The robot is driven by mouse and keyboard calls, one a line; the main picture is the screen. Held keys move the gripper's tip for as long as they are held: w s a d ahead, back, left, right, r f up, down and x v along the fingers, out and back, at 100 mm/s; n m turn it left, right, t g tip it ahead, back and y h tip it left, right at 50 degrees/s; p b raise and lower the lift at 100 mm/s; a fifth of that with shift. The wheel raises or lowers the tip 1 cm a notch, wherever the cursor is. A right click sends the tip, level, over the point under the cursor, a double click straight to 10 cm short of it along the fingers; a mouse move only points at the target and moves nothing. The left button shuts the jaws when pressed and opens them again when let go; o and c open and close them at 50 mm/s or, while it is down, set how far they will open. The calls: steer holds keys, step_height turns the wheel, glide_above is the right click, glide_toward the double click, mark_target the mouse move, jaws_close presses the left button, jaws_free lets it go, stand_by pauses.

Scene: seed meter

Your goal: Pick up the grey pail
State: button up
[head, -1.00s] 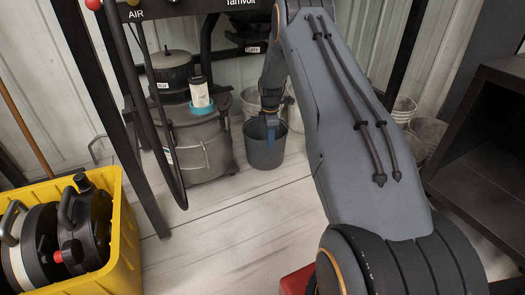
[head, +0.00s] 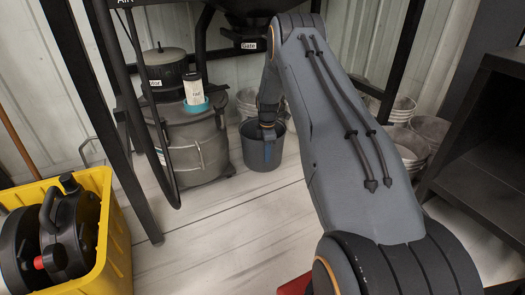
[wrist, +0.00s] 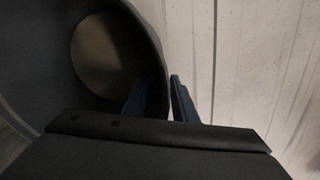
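The grey pail (head: 262,158) stands upright on the floor beside the large grey canister, in the middle of the head view. In the wrist view the pail (wrist: 30,70) fills the left side, and I look down into its open mouth. My gripper (head: 268,150) is at the pail's near rim, pointing down. In the wrist view my gripper (wrist: 162,92) has one blue finger inside the pail and the other just outside, with the wall between them. The fingers look apart, with a gap at the inner finger. Contact with the outer finger is unclear.
A grey canister (head: 190,150) stands close left of the pail. Black frame legs (head: 110,120) rise nearby. Stacked buckets (head: 425,140) and a dark shelf (head: 480,150) are to the right. A yellow crate (head: 118,240) is front left. Floor in front of the pail is clear.

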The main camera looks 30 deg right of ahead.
jaws_close()
steer(key=shift+w+r, duration=0.1)
stand_by(1.2)
